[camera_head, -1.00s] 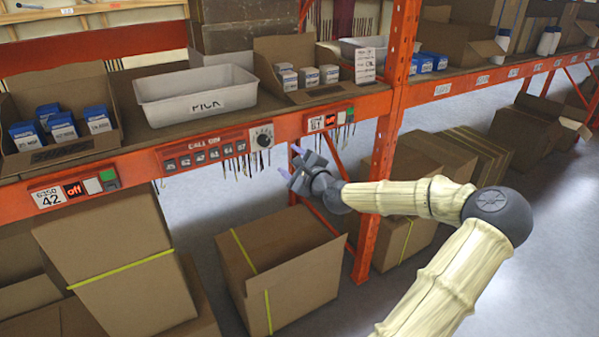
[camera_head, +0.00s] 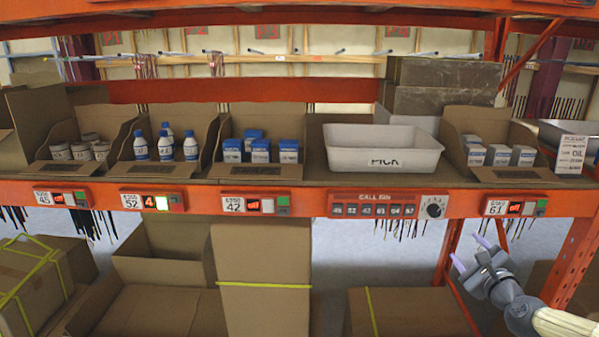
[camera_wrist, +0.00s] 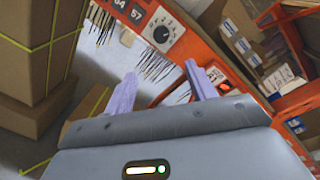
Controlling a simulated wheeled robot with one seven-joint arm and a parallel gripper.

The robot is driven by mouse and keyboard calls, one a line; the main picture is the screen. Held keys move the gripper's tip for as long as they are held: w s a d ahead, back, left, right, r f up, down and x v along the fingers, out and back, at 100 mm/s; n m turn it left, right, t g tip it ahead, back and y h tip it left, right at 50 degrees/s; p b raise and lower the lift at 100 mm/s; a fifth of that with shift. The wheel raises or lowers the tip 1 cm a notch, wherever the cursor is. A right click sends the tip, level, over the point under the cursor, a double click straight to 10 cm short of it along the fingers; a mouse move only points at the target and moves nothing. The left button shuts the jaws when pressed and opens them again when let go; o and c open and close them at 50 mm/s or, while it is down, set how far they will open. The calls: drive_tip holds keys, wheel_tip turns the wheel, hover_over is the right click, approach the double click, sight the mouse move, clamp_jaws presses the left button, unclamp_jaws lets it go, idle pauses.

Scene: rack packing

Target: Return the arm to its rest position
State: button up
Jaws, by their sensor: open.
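My gripper (camera_head: 467,256) is at the lower right in the head view, below and in front of the orange shelf beam. Its two pale purple fingers are apart with nothing between them. In the wrist view my gripper (camera_wrist: 160,88) also shows open and empty, with the fingers pointing toward the beam and its hanging bristles. My arm comes in from the lower right corner. The orange upright (camera_head: 577,250) stands behind and right of it.
The shelf holds a white PICK tray (camera_head: 385,160), blue-and-white boxes (camera_head: 260,150), white bottles (camera_head: 190,148) and jars (camera_head: 82,150). The orange beam (camera_head: 300,203) carries labels and a dial (camera_head: 433,206). Cardboard boxes (camera_head: 410,310) stand underneath. Clear space lies left of my gripper.

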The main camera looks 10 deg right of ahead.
drive_tip(key=w+a+f+n+g+y, duration=0.1)
drive_tip(key=a+f+n+g+y, duration=0.3)
drive_tip(key=a+f+n, duration=0.6)
drive_tip(key=w+a+f+n+g+y, duration=0.15)
drive_tip(key=a+f+n+g, duration=0.45)
drive_tip(key=a, duration=0.8)
drive_tip(key=s+a+r+n+g+h, duration=0.2)
drive_tip(key=s+a+r+n+g, duration=0.2)
drive_tip(key=s+a+n, duration=0.8)
drive_tip(key=s, duration=0.2)
drive_tip(key=shift+s, duration=0.3)
drive_tip(key=shift+r, duration=0.1)
drive_tip(key=shift+c, duration=0.5)
